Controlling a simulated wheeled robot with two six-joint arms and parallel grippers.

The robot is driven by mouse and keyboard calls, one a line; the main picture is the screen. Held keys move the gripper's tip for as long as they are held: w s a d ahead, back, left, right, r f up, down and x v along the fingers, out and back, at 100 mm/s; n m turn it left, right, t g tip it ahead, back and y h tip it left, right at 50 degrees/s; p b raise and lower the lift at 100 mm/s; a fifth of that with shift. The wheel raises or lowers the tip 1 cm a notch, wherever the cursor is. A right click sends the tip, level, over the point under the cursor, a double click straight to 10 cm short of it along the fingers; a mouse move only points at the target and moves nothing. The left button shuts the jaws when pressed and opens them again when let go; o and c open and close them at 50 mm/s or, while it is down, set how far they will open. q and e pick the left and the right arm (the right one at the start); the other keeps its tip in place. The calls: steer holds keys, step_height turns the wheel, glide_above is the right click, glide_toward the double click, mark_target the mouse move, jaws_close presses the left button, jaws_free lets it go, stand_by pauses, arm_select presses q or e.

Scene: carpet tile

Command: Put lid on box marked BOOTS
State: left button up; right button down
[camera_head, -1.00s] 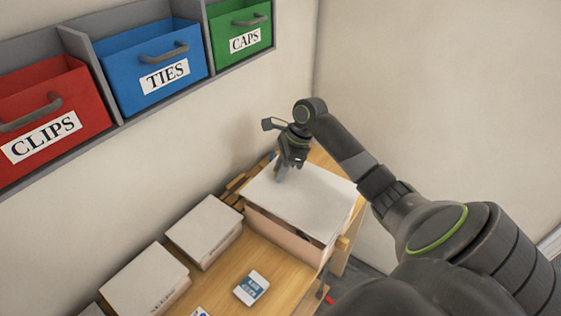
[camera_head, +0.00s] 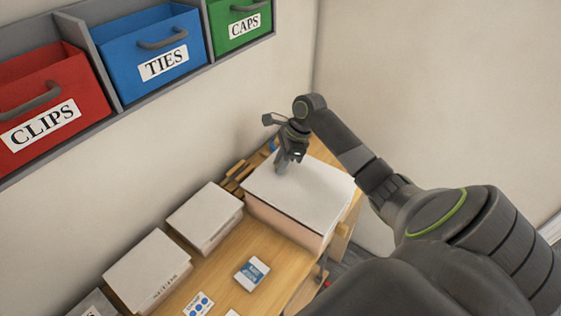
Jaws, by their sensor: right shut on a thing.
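A white lid (camera_head: 312,192) lies over the top of the large pale box (camera_head: 290,228) at the right end of the wooden table. The box's front shows below the lid; no label can be read on it, so I cannot tell from this view whether it is marked BOOTS. My right gripper (camera_head: 281,168) points down at the lid's far left part and is shut on the lid; the exact grip is hard to see. The lid looks level and close to the box rim. My left gripper is not in view.
Two smaller white boxes (camera_head: 205,215) and (camera_head: 147,268) stand left along the wall. A blue and white packet (camera_head: 252,273) lies on the table (camera_head: 222,272) in front. Red, blue and green bins marked CLIPS (camera_head: 45,112), TIES (camera_head: 150,55) and CAPS (camera_head: 238,24) sit on the wall shelf.

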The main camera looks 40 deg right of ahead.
steer(key=shift+f+p, duration=0.2)
steer(key=shift+p, duration=0.25)
steer(key=shift+f, duration=0.75)
stand_by(1.8)
steer(key=c, duration=1.2)
jaws_free()
steer(key=shift+r, duration=0.1)
steer(key=shift+b+v, duration=1.95)
steer(key=shift+v, duration=6.7)
steer(key=shift+s, duration=0.15)
